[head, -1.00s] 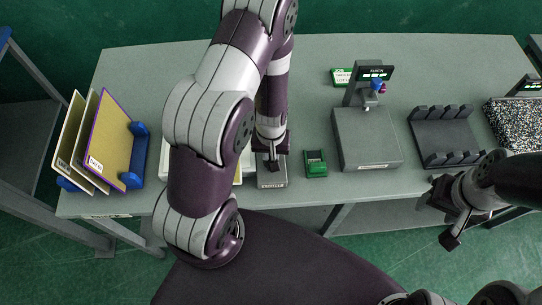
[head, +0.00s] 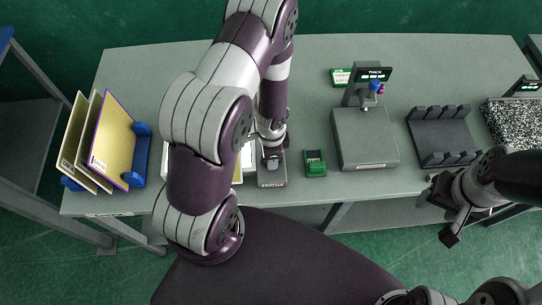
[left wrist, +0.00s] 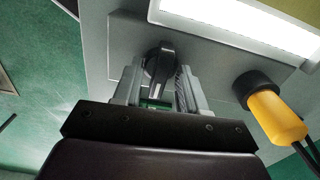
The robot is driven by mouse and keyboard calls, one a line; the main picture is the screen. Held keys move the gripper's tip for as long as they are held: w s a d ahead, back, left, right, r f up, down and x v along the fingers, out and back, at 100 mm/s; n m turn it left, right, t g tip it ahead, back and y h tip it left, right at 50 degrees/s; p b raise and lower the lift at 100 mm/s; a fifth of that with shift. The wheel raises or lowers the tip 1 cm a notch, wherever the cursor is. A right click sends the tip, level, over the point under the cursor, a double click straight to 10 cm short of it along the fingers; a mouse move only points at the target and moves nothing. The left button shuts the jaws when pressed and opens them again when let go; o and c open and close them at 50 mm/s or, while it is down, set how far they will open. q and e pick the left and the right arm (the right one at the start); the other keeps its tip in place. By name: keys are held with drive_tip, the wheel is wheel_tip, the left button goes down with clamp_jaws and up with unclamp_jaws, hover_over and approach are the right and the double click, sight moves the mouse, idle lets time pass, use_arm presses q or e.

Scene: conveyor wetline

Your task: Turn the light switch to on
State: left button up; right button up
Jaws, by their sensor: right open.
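A small grey box (head: 271,180) with a dark label on its front stands at the table's front edge, beneath my left gripper (head: 270,156). In the left wrist view a dark lever (left wrist: 160,62) rises from a grey plate. The two fingers of my left gripper (left wrist: 159,80) stand on either side of it. I cannot tell whether they touch it. The lever's on and off marks cannot be made out. My right gripper (head: 450,213) is open and empty, off the table's front edge at the right.
A green block (head: 315,163) stands just right of the grey box. A grey scale-like device (head: 365,138) and a black rack (head: 443,138) are further right. Folders (head: 115,140) stand at the left. A yellow plug with cables (left wrist: 275,115) is close to the left gripper.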

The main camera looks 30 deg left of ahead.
use_arm(q)
drive_tip(key=shift+r, duration=0.1)
wheel_tip(320, 180, up, 7)
drive_tip(key=p, duration=0.7)
drive_tip(key=s+d+r+n+t+b, duration=0.1)
drive_tip(key=s+d+r+n+b, duration=0.1)
drive_tip(key=s+r+n+b, duration=0.2)
drive_tip(key=shift+s+d+r+n+b, duration=0.2)
drive_tip(key=shift+r+n+b, duration=1.65)
drive_tip(key=shift+n+b, duration=2.1)
